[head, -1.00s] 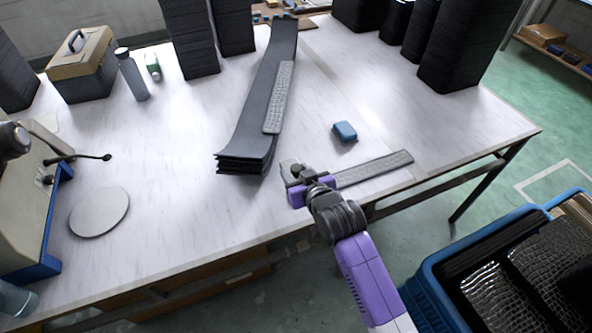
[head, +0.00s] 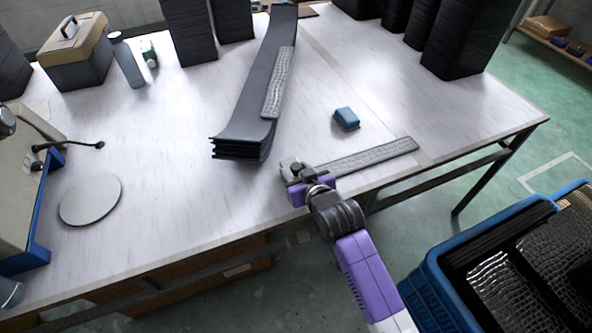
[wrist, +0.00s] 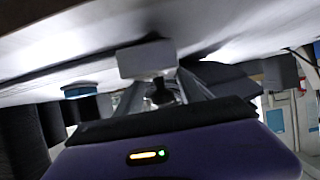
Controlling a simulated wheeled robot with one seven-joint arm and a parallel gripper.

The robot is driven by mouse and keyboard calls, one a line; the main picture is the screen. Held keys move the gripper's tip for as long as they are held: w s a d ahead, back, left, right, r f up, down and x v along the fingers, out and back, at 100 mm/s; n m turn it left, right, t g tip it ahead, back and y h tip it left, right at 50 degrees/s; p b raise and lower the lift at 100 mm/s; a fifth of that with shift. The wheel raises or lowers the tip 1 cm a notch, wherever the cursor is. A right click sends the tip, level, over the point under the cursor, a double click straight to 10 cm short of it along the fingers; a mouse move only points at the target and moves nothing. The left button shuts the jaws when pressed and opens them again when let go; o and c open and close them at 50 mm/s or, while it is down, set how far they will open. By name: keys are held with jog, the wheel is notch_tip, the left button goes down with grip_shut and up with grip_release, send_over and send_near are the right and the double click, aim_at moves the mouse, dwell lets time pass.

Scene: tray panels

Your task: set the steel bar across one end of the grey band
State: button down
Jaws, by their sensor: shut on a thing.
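The grey band (head: 249,108) is a long dark strip running away across the white table, with several layers showing at its near end. One textured grey bar lies lengthwise on its right side (head: 279,82). My gripper (head: 297,172) is at the table's front edge, to the right of and nearer than the band's near end. It is shut on a second textured grey bar, the steel bar (head: 370,156), which points right and slightly away. In the wrist view a pale block end (wrist: 147,60) shows between the fingers. I cannot tell whether the held bar touches the table.
A small blue box (head: 346,119) stands just beyond the held bar. Tall black stacks (head: 187,32) stand at the back. A round grey disc (head: 90,200) lies at left. A blue crate (head: 430,290) stands at lower right. The table between band and blue box is clear.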

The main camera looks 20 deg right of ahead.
jog(key=shift+f, duration=0.3)
dwell(0.6)
jog(key=c, duration=0.7)
grip_release()
jog(key=shift+o, duration=0.2)
jog(key=shift+f, duration=0.1)
jog(key=shift+s, duration=0.1)
jog(key=v, duration=0.6)
jog(key=shift+s, duration=0.25)
jog(key=shift+s+r, duration=0.5)
